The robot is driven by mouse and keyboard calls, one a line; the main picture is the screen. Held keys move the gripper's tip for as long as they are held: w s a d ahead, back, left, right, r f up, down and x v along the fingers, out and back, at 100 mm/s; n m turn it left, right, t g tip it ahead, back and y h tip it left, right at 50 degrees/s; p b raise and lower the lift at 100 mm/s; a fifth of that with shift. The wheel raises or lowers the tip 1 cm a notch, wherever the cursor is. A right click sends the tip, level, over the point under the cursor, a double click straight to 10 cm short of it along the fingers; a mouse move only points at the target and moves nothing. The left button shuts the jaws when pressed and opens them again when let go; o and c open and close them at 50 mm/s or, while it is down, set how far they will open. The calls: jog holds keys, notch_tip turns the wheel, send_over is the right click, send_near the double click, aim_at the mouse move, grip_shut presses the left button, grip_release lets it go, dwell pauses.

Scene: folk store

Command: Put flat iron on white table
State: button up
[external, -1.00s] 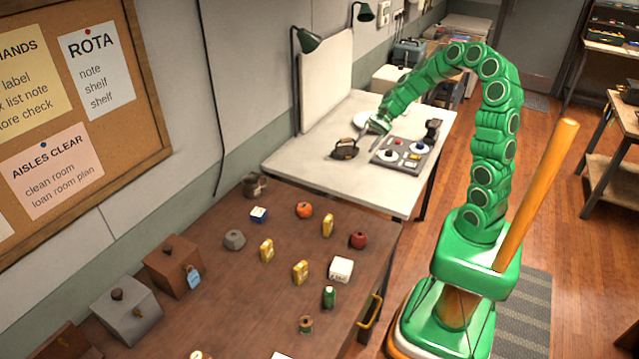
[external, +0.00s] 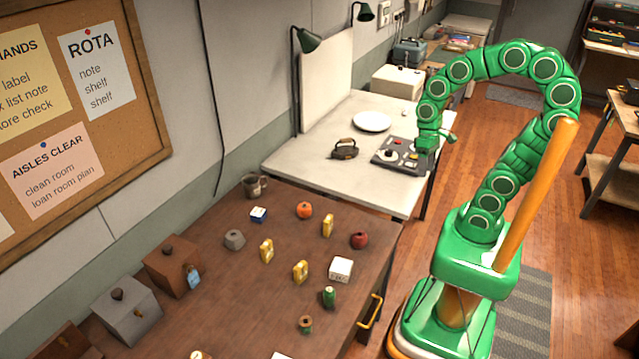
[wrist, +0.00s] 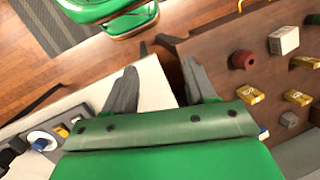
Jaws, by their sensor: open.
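The dark flat iron (external: 344,149) rests on the white table (external: 310,160), left of the grey panel, with its handle up. Nothing touches it. My gripper (external: 446,137) is over the right edge of the white table, to the right of the iron and clear of it. In the wrist view my gripper (wrist: 158,84) shows two grey fingers spread apart with nothing between them. The white table (wrist: 150,92) lies below the fingers. I do not make out the iron in the wrist view.
A grey panel with knobs (external: 402,156) and a white plate (external: 372,121) are on the white table. A green lamp (external: 308,41) stands at its back. The brown table (external: 215,300) in front holds several small items. Open floor lies to the right.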

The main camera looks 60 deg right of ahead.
jog(key=s+d+n+h, duration=0.2)
jog(key=s+d, duration=0.1)
jog(key=s, duration=0.3)
jog(key=shift+d+r+h, duration=0.2)
jog(key=shift+r+h, duration=0.05)
jog(key=shift+h, duration=0.05)
